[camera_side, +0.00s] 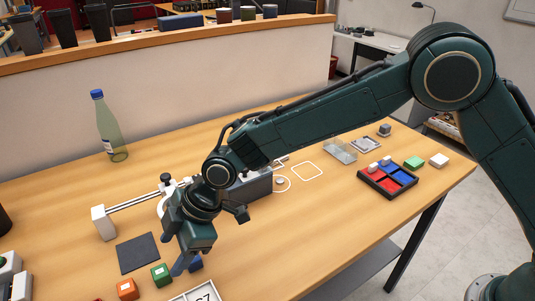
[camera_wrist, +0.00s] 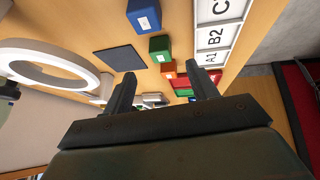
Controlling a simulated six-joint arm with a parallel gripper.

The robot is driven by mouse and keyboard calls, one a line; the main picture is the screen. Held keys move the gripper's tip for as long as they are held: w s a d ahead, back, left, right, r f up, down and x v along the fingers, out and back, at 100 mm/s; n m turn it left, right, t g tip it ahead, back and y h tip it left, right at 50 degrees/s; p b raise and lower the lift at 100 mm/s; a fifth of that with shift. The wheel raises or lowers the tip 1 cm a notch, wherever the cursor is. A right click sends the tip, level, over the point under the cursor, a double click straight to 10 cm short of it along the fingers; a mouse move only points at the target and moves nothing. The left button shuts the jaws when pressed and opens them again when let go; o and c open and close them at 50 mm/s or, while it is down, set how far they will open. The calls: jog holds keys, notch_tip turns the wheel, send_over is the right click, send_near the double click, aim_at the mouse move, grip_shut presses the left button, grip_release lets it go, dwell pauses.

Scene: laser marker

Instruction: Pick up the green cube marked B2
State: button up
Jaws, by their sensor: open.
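The green cube (camera_side: 161,274) sits on the wooden table near the front, with a small white label on top that is too small to read. It also shows in the wrist view (camera_wrist: 160,47), between a blue cube (camera_wrist: 144,15) and an orange cube (camera_wrist: 168,70). My gripper (camera_side: 185,262) points down over the table, to the right of the green cube in the side view and partly in front of the blue cube (camera_side: 197,263). In the wrist view my gripper (camera_wrist: 160,72) has its two fingers wide apart with nothing held between them.
A white label board (camera_wrist: 215,38) marked A1, B2 and C lies beside the cubes. A dark square pad (camera_side: 138,253) lies behind them. A bottle (camera_side: 109,130) stands at the back left. A tray with red and blue compartments (camera_side: 371,183) lies to the right.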

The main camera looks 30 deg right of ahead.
aim_at(162, 271)
jog(key=shift+w+a+f, duration=0.1)
jog(key=shift+a+f, duration=0.3)
jog(key=shift+f, duration=0.2)
jog(key=shift+x, duration=2.6)
jog(key=c, duration=1.1)
